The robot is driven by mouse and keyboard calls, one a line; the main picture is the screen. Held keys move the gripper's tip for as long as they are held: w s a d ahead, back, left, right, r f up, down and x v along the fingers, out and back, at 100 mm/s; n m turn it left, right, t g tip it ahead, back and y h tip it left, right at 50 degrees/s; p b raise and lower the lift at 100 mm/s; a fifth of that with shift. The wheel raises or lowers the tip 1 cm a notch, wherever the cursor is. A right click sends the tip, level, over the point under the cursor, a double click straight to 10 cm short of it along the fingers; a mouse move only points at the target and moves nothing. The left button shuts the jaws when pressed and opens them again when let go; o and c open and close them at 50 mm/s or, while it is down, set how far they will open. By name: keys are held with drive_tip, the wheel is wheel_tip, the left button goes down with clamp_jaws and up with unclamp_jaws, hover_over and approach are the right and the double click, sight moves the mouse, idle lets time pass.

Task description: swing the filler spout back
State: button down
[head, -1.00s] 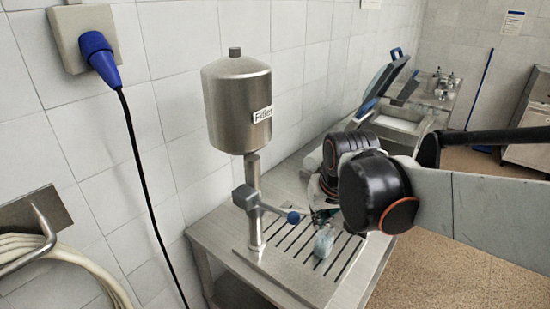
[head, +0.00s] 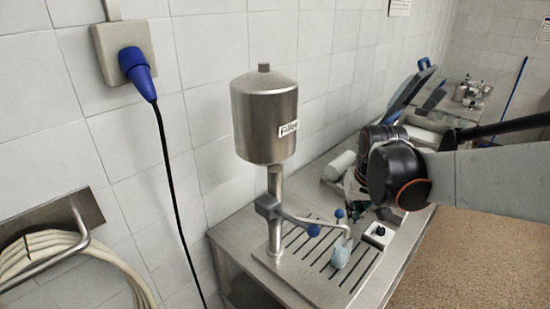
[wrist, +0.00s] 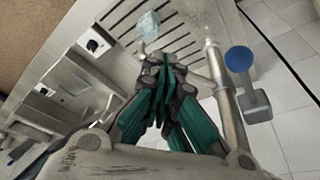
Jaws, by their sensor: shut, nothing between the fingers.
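The filler is a steel tank (head: 265,118) with a label, on a post at the back of a slotted steel drip tray (head: 298,285). Its thin spout (head: 318,221) reaches right from a grey valve block (head: 267,206) and bends down above a pale blue translucent bottle (head: 341,254). I cannot tell whether they touch. A blue ball knob (head: 313,230) shows in front of the spout; a smaller blue knob (head: 339,213) shows behind. My gripper (head: 352,187) is shut and empty, behind and right of the spout. Its teal fingertips (wrist: 163,66) point toward the tray in the wrist view, with the bottle (wrist: 148,25) beyond.
A small box with a black knob (head: 379,234) stands on the bench right of the bottle. A machine with a raised blue-edged lid (head: 408,92) stands farther back. A blue plug and cable (head: 137,72) hang on the wall.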

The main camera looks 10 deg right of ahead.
drive_tip(key=w+d+f+b, duration=0.1)
drive_tip(key=w+f, duration=0.5)
drive_tip(key=f, duration=0.3)
drive_tip(key=shift+w+d+f+b, duration=0.25)
drive_tip(key=shift+w+f+b, duration=0.05)
drive_tip(key=shift+w+f, duration=0.05)
drive_tip(key=w+d+n+g+y+b, duration=0.1)
drive_tip(key=w+d+n+y+b, duration=0.1)
drive_tip(key=w+n, duration=1)
drive_tip(key=shift+w+n+y, duration=0.3)
drive_tip(key=shift+w+y, duration=0.4)
drive_tip(key=shift+w, duration=4.7)
drive_tip(key=shift+r, duration=0.1)
